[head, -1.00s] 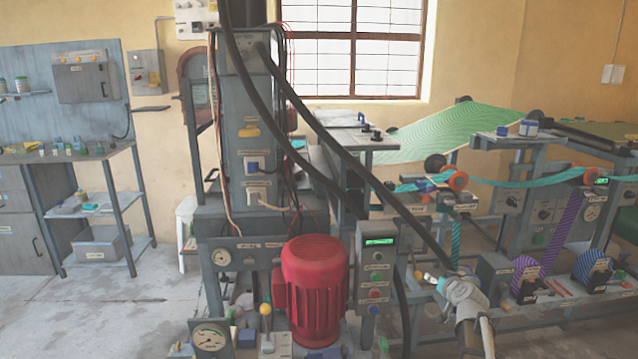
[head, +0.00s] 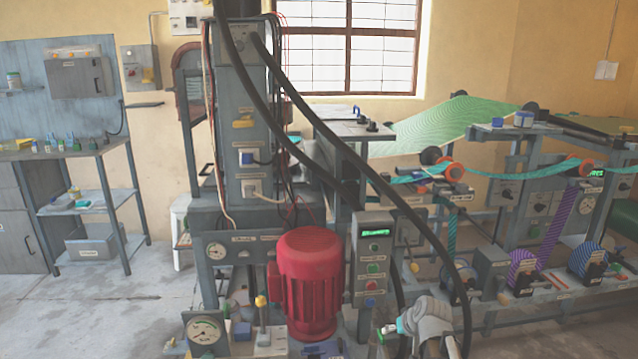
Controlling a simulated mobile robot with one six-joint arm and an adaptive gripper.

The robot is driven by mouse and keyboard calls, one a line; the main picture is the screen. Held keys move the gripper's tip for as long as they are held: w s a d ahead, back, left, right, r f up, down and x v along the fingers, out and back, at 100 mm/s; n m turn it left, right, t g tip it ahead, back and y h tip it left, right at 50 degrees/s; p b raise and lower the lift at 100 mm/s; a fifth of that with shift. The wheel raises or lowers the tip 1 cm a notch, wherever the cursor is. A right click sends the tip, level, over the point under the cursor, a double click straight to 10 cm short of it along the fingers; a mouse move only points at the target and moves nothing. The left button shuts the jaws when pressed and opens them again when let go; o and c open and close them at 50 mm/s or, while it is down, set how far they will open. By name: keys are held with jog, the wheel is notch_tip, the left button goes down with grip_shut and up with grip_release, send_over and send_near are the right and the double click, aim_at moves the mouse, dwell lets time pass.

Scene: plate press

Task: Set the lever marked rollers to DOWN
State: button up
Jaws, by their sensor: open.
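My gripper (head: 392,328) is low in the head view, right of the red motor, with its fingers small and partly merged with the machine behind. It is open and nothing shows between the fingers. A lever with a yellow knob (head: 261,302) stands upright on the low panel left of the motor, clearly apart from my gripper. The labels are too small to read, so I cannot tell which lever is marked rollers or its setting.
The red motor (head: 308,283) stands between the yellow-knobbed lever and my gripper. A button box (head: 373,262) with a green display stands behind my gripper. A round gauge (head: 205,331) is left of the lever. Open floor (head: 110,310) lies at the left.

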jog(key=s+a+f+g+h+b, duration=0.1)
jog(key=s+a+f+g, duration=0.15)
jog(key=s, duration=0.45)
jog(key=s+a+f+g+h, duration=0.2)
jog(key=s+f+g, duration=0.15)
jog(key=s, duration=0.45)
notch_tip(320, 180, up, 38)
jog(key=p, duration=3.7)
jog(key=shift+w+d, duration=0.15)
jog(key=shift+d, duration=0.1)
